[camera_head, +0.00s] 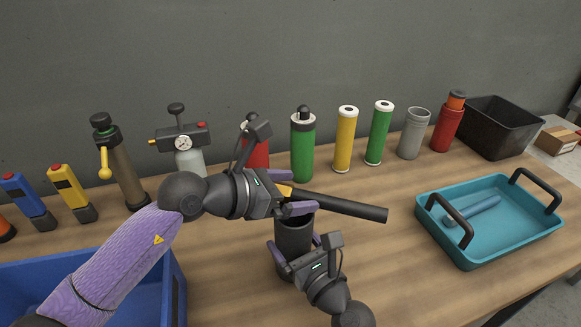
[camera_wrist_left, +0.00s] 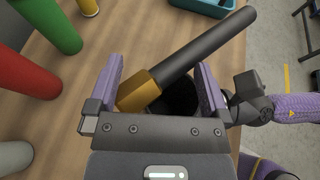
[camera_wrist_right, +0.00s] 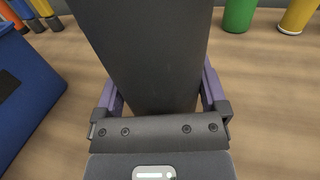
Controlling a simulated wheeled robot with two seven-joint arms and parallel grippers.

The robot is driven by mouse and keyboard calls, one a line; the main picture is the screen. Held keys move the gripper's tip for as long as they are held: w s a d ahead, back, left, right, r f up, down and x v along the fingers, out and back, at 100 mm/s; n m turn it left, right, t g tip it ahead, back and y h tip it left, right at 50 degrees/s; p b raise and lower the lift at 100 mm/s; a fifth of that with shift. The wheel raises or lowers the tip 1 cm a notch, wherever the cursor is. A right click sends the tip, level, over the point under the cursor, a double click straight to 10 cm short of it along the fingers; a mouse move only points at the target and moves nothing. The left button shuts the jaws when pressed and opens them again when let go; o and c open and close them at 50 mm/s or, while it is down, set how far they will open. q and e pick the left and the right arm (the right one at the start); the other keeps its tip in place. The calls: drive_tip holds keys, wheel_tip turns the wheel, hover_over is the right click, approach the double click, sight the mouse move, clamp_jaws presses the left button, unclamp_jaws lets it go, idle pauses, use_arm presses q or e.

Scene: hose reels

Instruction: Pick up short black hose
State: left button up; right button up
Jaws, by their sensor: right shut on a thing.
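A short black hose (camera_head: 345,206) with a brass-yellow end fitting (camera_wrist_left: 138,92) lies slantwise between the fingers of my left gripper (camera_head: 288,200). In the left wrist view the hose (camera_wrist_left: 205,50) crosses the wide-open fingers, with a gap beside the fitting. The hose is above the dark grey cylindrical holder (camera_head: 294,238); whether it rests on the rim is unclear. My right gripper (camera_head: 305,258) is shut on this holder, which stands upright between its fingers. The holder (camera_wrist_right: 150,50) fills much of the right wrist view. Its inside is dark.
A teal tray (camera_head: 468,262) with black handles and a blue piece stands at right. A blue bin (camera_head: 175,285) is at front left. Several coloured cylinders line the back, including a green one (camera_head: 302,150). A black crate (camera_head: 492,128) is at back right.

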use_arm(q)
drive_tip(key=shift+o, duration=0.7)
drive_tip(key=shift+s+d+f, duration=0.15)
drive_tip(key=shift+s+f, duration=0.1)
drive_tip(key=shift+f, duration=0.35)
use_arm(e)
drive_tip(key=shift+s+a+f, duration=0.1)
drive_tip(key=shift+f, duration=0.1)
use_arm(q)
clamp_jaws()
wheel_tip(320, 180, up, 10)
drive_tip(key=shift+w+r, duration=0.15)
drive_tip(key=shift+r, duration=0.1)
use_arm(e)
drive_tip(key=shift+r, duration=0.1)
use_arm(q)
drive_tip(key=shift+c, duration=0.5)
unclamp_jaws()
drive_tip(key=v, duration=1.2)
use_arm(e)
drive_tip(key=o, duration=1)
